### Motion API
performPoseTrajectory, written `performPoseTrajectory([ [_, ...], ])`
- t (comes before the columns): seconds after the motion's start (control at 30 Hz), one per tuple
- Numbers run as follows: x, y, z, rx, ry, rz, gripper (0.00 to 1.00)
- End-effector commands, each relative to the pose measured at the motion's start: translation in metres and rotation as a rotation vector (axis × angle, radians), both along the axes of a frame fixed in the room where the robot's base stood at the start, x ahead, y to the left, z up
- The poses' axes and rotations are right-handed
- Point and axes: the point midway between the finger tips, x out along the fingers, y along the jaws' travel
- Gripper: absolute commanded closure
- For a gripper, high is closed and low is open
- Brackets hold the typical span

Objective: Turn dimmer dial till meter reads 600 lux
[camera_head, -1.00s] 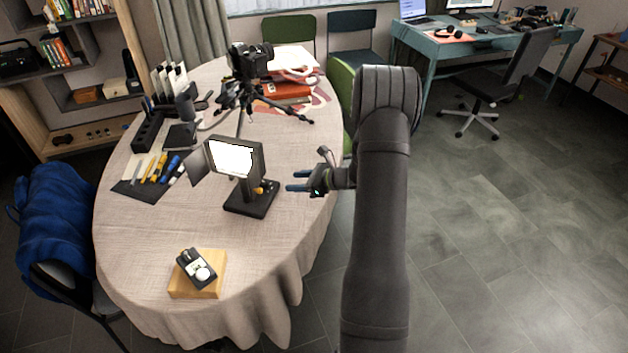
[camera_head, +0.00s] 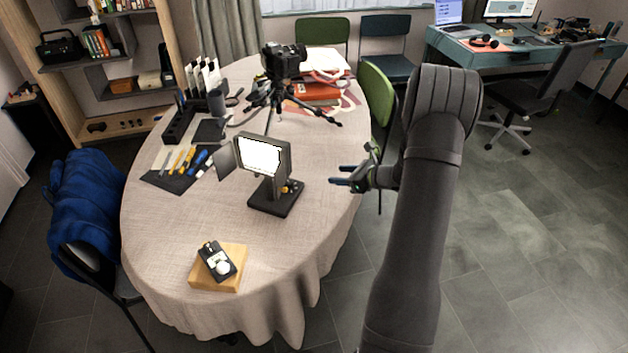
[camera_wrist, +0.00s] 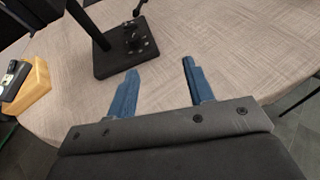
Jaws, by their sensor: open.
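A panel lamp with a lit white screen (camera_head: 262,156) stands on a black base (camera_head: 276,200) near the table's right side. A small yellowish knob (camera_head: 287,189) shows on the base. In the wrist view the base (camera_wrist: 125,60) lies ahead and left, with small dark controls (camera_wrist: 135,38) on top; which is the dimmer dial I cannot tell. The light meter (camera_head: 217,262), dark with a white dome, lies on a wooden block; its reading is too small to read. My gripper (camera_head: 336,175) is open and empty, right of the base and apart from it; its blue fingers (camera_wrist: 160,68) are spread.
The wooden block (camera_head: 233,279) sits at the table's near end. A camera on a tripod (camera_head: 280,75) stands behind the lamp. The cloth between lamp and meter is clear. A green chair (camera_head: 378,95) stands at the right edge.

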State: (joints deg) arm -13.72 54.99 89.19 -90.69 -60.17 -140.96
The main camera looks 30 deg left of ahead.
Motion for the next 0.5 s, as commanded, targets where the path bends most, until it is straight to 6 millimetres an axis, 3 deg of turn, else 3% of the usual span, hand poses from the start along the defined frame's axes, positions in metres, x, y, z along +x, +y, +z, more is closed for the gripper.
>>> performPoseTrajectory([
  [0.2,0.1,0.007,0.017,-0.046,0.021,-0.457,0.52],
  [0.3,0.138,0.0,0.026,-0.052,0.076,-0.682,0.52],
  [0.5,0.181,-0.017,0.039,-0.043,0.268,-1.103,0.52],
])
